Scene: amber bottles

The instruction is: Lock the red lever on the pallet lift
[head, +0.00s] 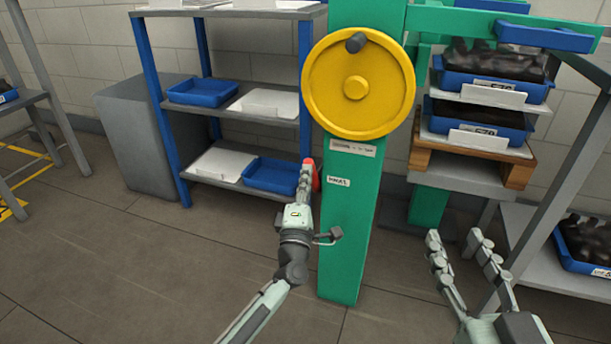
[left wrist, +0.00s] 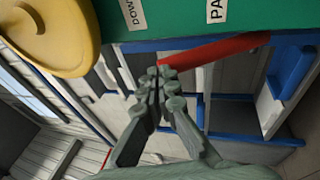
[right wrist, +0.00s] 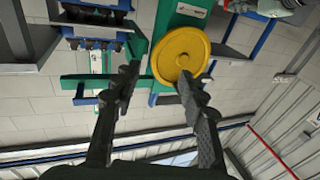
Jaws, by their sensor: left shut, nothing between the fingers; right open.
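The red lever (head: 317,181) is on the left side of the green lift column (head: 347,240), below the yellow handwheel (head: 356,88). My left gripper (head: 306,170) is shut and empty in front of it, hiding part of it in the head view. In the left wrist view, the red lever (left wrist: 220,50) runs from the green column down to the left, its end right by the shut fingertips (left wrist: 160,78). I cannot tell whether they touch. My right gripper (head: 454,240) is open and empty, right of the column, away from the lever.
A blue-framed shelf with blue trays (head: 202,92) and white ones stands behind left. Right of the column, a wooden pallet (head: 520,165) carries blue trays of dark bottles. A grey rack with another filled tray (head: 585,245) is at far right. The floor (head: 150,270) at front left is clear.

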